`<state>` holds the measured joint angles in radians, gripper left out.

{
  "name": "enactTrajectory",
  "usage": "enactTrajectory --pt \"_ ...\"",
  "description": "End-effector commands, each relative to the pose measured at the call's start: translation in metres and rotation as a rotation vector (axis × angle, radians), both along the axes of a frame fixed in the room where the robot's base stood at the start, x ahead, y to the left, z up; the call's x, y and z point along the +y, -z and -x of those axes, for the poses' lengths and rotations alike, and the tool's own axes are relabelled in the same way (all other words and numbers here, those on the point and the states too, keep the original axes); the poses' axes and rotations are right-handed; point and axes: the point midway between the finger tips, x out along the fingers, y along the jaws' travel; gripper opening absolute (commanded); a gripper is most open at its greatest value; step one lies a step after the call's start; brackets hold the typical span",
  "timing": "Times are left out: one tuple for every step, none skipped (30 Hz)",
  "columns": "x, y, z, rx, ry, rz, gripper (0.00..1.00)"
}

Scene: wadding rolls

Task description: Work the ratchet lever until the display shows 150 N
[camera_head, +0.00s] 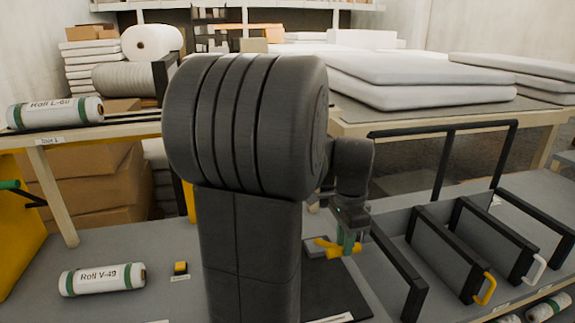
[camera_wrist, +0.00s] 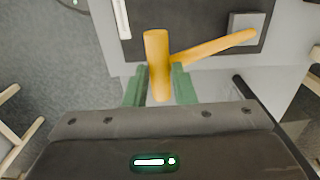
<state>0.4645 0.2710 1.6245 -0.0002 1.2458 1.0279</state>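The ratchet lever (camera_head: 337,247) is yellow and sits low, right of my dark column in the head view. In the wrist view, its thick handle (camera_wrist: 157,50) stands between the green fingers, and a thinner yellow arm (camera_wrist: 215,47) runs right to a grey block (camera_wrist: 246,28). My gripper (camera_wrist: 160,85) has a finger against each side of the handle and appears closed on it. In the head view, my gripper (camera_head: 348,242) is at the lever, partly hidden by my arm. No force reading is visible in either view.
A dark frame with several upright dividers (camera_head: 430,250) stands close right of the lever; one divider has a yellow handle (camera_head: 485,289). Roll V-49 (camera_head: 102,279) and a small yellow-black block (camera_head: 181,268) lie left on the grey surface. White slabs (camera_head: 400,75) lie behind.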

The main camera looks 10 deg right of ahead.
Motion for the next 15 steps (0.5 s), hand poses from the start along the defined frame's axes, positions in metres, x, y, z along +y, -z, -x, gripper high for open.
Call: enactTrajectory --pt "0.0 0.002 0.0 0.0 0.0 -0.001 0.24" --pt "0.0 0.001 0.0 0.0 0.0 -0.001 0.24" --pt "0.0 0.002 0.0 0.0 0.0 -0.001 0.24" --pt "0.0 0.003 0.001 0.001 0.0 -0.001 0.24" --pt "0.0 0.004 0.001 0.001 0.0 -0.001 0.24" --pt "0.0 0.007 0.002 0.001 0.001 -0.001 0.24" --pt "0.0 0.008 0.003 0.001 0.001 -0.001 0.24" --pt "0.0 0.01 0.004 0.001 0.001 -0.001 0.24" --pt "0.0 0.013 0.005 0.001 0.001 -0.001 0.24" --pt "-0.001 0.014 0.005 0.0 0.001 -0.001 0.24" --pt "0.0 0.016 0.006 0.0 0.001 -0.001 0.24" --pt "-0.001 0.018 0.007 0.0 0.001 -0.001 0.24" --pt "-0.001 0.02 0.008 0.0 0.001 -0.001 0.24" --pt "-0.001 0.022 0.009 0.0 0.001 -0.001 0.24" --pt "-0.001 0.024 0.01 0.0 0.001 -0.001 0.24"
